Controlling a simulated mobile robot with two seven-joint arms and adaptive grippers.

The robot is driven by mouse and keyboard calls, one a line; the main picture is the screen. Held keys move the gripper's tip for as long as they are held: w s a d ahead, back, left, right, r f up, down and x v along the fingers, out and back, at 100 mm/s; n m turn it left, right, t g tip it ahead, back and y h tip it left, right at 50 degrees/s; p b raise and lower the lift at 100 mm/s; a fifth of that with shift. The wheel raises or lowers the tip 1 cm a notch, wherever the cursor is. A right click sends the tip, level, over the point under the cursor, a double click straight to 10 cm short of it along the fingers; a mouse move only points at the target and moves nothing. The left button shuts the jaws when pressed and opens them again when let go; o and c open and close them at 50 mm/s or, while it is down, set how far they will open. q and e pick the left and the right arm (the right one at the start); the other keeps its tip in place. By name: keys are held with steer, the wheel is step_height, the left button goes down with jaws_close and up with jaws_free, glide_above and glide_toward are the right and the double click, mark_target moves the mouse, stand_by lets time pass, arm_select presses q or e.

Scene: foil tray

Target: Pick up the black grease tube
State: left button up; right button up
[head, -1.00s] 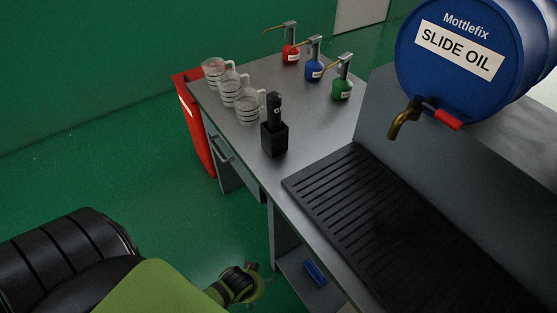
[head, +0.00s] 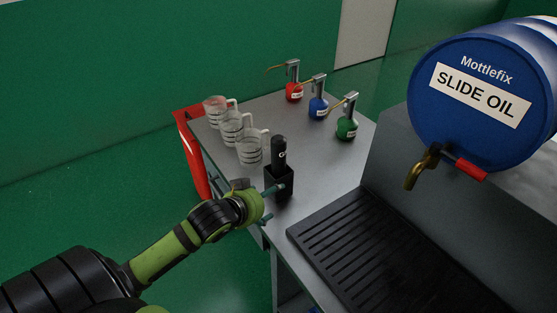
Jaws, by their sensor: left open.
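The black grease tube (head: 279,152) stands upright in a black square holder (head: 284,186) near the front left edge of the metal bench. Its upper part with white lettering shows; its lower part is hidden inside the holder. My left gripper (head: 268,203) is open at the bench's front edge, just left of the holder. One finger overlaps the holder in the picture; I cannot tell whether it touches. The tube is not in its grip. My right gripper is not in view.
Several clear measuring jugs (head: 232,127) stand behind the tube. Red (head: 293,92), blue (head: 318,108) and green (head: 347,128) oil cans stand farther back. A black slotted drip tray (head: 370,250) lies right, below a blue drum (head: 480,95) with a brass tap (head: 421,166).

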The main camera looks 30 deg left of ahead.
mark_target(278, 156)
arm_select(q)
steer(key=w+a+r+t, duration=0.1)
steer(key=r, duration=0.1)
steer(key=w+a+r, duration=0.1)
steer(key=w+r, duration=0.1)
steer(key=r, duration=0.1)
steer(key=w+a+r+t, duration=0.1)
steer(key=w+r, duration=0.1)
steer(key=r, duration=0.1)
steer(key=shift+t, duration=0.3)
steer(key=shift+w+r, duration=0.1)
steer(key=shift+w, duration=0.55)
steer(key=x, duration=0.1)
steer(key=p+x, duration=0.1)
steer(key=x, duration=0.1)
steer(key=f+x, duration=0.1)
steer(key=x, duration=0.1)
steer(key=shift+s+d, duration=0.15)
steer(key=shift+d, duration=0.1)
steer(key=shift+w+f, duration=0.15)
steer(key=shift+w, duration=0.15)
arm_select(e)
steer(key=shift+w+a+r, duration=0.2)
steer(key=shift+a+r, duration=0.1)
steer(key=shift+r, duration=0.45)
arm_select(q)
steer(key=shift+s, duration=0.1)
